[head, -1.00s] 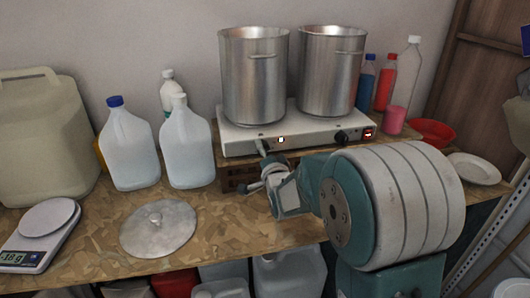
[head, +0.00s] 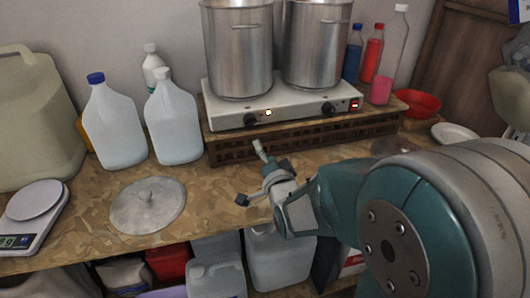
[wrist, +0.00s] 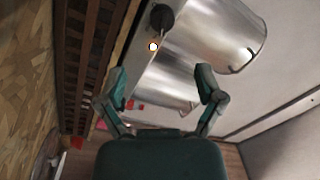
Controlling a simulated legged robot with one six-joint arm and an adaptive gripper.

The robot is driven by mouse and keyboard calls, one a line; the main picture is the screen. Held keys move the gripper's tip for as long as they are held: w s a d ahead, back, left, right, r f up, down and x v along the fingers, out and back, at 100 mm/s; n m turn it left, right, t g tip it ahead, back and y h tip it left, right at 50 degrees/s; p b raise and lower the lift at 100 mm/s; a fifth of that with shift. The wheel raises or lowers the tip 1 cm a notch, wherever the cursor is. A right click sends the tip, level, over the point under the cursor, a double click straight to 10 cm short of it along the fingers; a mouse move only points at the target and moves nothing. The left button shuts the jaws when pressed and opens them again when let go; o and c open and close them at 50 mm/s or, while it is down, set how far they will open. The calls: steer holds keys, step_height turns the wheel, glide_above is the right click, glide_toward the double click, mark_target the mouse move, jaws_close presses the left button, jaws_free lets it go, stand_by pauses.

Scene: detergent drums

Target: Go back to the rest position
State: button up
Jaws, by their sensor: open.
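My gripper (head: 252,175) is open and empty in the head view, in front of the hot plate and over the wooden bench. In the wrist view, its two teal fingers (wrist: 160,80) are spread apart with nothing between them. The white double hot plate (head: 290,108) carries two steel pots, the left pot (head: 238,50) and the right pot (head: 316,45). Its left knob (head: 250,119) stands clear of my fingers, and a small lit lamp (head: 267,112) is beside it. The knob also shows in the wrist view (wrist: 162,18).
A round metal lid (head: 147,207) and a scale (head: 32,220) lie on the bench (head: 95,240) at left. Two white jugs (head: 117,130) (head: 172,125) stand behind. A red bowl (head: 418,103) and bottles (head: 372,55) are at right. Jerrycans (head: 280,262) sit below.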

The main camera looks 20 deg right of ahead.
stand_by(0.3)
steer(key=s+n+g, duration=1.1)
steer(key=s+g, duration=0.2)
steer(key=s, duration=1.1)
steer(key=shift+a+r+n, duration=0.25)
steer(key=shift+r+n, duration=0.05)
stand_by(0.7)
